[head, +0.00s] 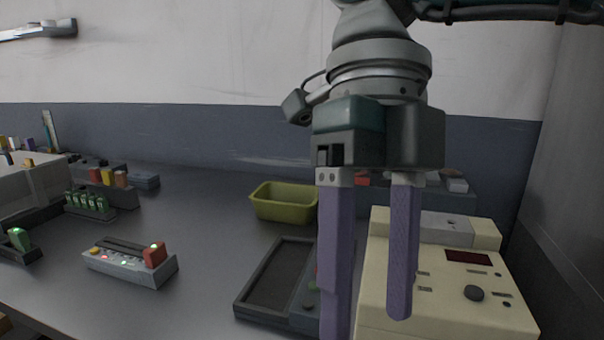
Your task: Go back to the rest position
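My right gripper (368,320) hangs from the top right of the head view, large and close to the camera. Its two purple fingers point down with a clear gap between them. It is open, and I see nothing held in the gap. The fingers hide part of the table and of the devices behind them. My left gripper is not in view. A yellow-green tub (284,203) stands on the table, to the left of the fingers and further back.
A cream device (445,300) with a dark red display stands at the right, partly behind the fingers. A dark tray-like unit (270,277) lies left of it. A grey box with lit buttons (128,264) and several small devices are at the left. Bare grey table (205,225) lies between.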

